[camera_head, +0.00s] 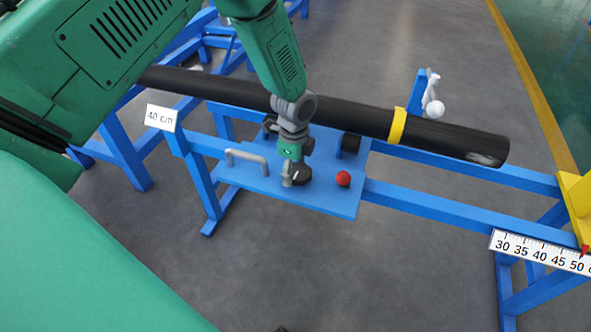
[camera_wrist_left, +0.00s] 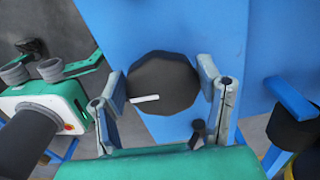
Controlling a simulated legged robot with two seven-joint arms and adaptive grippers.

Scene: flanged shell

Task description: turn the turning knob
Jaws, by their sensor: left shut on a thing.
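The turning knob is a dark, many-sided disc with a white mark on its face. It shows in the left wrist view (camera_wrist_left: 165,78) and, partly hidden, in the head view (camera_head: 301,175) on the blue plate (camera_head: 335,202). My left gripper (camera_head: 291,176) comes down from above onto the knob. In the left wrist view its two fingers (camera_wrist_left: 162,92) are on either side of the knob and shut on it. The white mark lies nearly level in that view. My right gripper is not in view.
A red ball (camera_head: 343,179) and a grey handle (camera_head: 246,160) flank the knob on the plate. A long black pipe (camera_head: 350,117) with a yellow band (camera_head: 398,125) crosses behind. A white scale (camera_head: 535,252) is on the right. A green-white device (camera_wrist_left: 45,105) shows in the wrist view.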

